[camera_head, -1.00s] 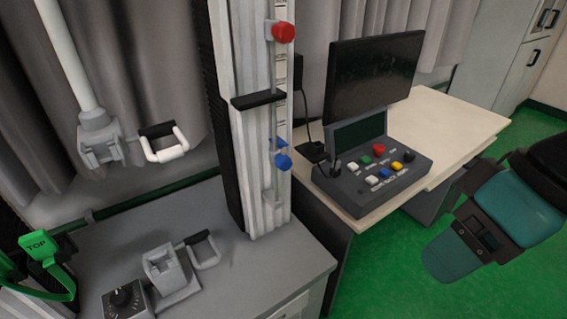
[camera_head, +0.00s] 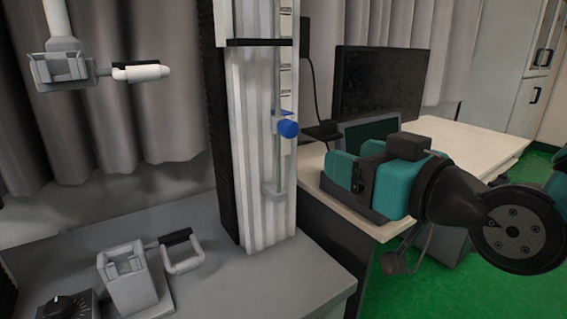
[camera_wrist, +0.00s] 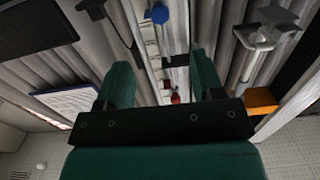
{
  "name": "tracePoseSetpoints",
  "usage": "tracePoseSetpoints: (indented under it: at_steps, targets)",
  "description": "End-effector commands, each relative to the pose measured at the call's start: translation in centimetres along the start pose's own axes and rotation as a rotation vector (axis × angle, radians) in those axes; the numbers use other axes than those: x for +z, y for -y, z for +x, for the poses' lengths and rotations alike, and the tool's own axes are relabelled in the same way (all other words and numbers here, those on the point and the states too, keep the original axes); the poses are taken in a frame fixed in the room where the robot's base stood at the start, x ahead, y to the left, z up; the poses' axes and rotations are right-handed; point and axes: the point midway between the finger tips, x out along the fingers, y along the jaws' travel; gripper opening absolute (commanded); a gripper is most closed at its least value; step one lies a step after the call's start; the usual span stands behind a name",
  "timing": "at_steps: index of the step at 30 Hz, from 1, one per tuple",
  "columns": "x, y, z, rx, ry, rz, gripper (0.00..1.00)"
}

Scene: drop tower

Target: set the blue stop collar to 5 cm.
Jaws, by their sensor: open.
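The blue stop collar (camera_head: 287,129) with its round knob sits on the thin rod at the front of the drop tower (camera_head: 262,170). Its blue knob (camera_wrist: 160,14) shows at the top of the wrist view, beyond my fingers. A red knob (camera_wrist: 175,98) shows lower in that view, between my fingers in the picture; it is out of the head view. My teal gripper (camera_head: 338,172) is to the right of the collar and a little lower in the head view, apart from it. Its fingers (camera_wrist: 162,85) are open and empty. The scale's figures are too small to read.
A monitor (camera_head: 380,82) and the desk (camera_head: 460,140) stand behind my gripper, which hides most of the button console. A clamp fixture (camera_head: 125,275) and dial box (camera_head: 70,306) stand on the grey bench (camera_head: 225,280). A grip on a white column (camera_head: 65,68) hangs at left.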

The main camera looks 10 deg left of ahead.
Motion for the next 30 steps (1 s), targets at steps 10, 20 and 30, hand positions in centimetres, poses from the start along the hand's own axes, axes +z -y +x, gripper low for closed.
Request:
tracePoseSetpoints:
  at_steps: [10,20,30]
  targets:
    - [-0.7,0.2,1.3,-0.005,-0.041,-0.015,0.61]
    - [-0.9,-0.1,4.0,0.010,-0.043,-0.009,0.61]
    - [-1.3,-0.1,10.9,0.009,-0.044,-0.011,0.61]
